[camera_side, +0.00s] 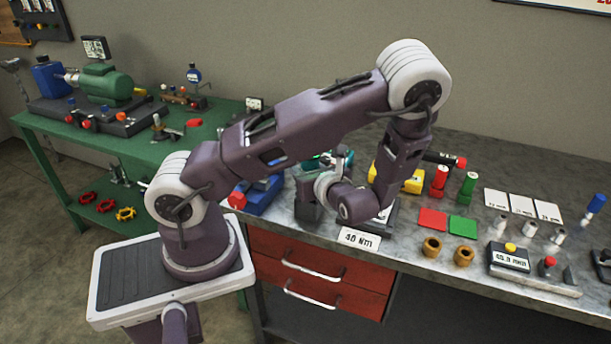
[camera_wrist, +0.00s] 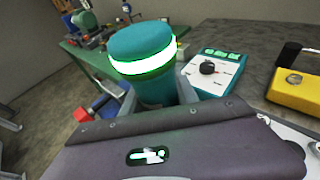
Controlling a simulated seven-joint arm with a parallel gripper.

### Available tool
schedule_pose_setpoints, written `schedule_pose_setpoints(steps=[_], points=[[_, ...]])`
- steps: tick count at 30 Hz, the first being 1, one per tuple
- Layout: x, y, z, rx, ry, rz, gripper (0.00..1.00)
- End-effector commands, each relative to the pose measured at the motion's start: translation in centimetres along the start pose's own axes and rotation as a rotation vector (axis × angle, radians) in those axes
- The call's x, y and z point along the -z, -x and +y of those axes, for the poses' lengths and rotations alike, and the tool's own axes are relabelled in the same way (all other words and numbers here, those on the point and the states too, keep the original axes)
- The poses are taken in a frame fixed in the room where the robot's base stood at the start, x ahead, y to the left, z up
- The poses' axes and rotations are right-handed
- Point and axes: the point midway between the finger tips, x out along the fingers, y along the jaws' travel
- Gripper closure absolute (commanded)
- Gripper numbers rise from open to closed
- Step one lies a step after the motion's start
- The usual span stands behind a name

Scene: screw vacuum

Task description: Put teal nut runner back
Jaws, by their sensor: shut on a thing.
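The teal nut runner (camera_wrist: 142,50) stands out in the wrist view as a teal cylinder with a glowing white-green ring near its top. My gripper (camera_wrist: 157,92) is shut on it, with a grey finger on either side of its body. In the side view my gripper (camera_side: 328,182) is low over the bench, and only a bit of the teal nut runner (camera_side: 322,160) shows behind it.
A teal-and-white control box with a black knob (camera_wrist: 207,68) stands right of the tool. A yellow case (camera_side: 412,182), a blue box (camera_side: 262,196) and red and green bottles (camera_side: 440,182) are nearby. A "40 Nm" card (camera_side: 359,239) lies at the bench's front edge.

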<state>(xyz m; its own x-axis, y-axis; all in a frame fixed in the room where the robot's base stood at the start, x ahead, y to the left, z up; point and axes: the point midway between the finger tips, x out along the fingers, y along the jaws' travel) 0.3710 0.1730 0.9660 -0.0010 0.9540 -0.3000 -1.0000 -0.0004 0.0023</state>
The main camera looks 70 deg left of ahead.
Motion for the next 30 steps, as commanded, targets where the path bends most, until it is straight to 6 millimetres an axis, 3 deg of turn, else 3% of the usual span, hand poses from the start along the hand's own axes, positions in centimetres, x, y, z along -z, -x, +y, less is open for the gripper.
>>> schedule_pose_setpoints(steps=[3, 25, 26, 28, 30], points=[[1.0, -0.3, 0.0, -0.001, 0.000, -0.002, 1.00], [2.2, -0.7, 0.0, 0.000, 0.000, 0.001, 1.00], [2.3, -0.7, 0.0, 0.000, -0.001, 0.003, 0.58], [2.3, -0.7, 0.0, 0.000, 0.000, 0.003, 0.44], [2.2, -0.7, 0.0, 0.000, 0.000, 0.002, 0.42]])
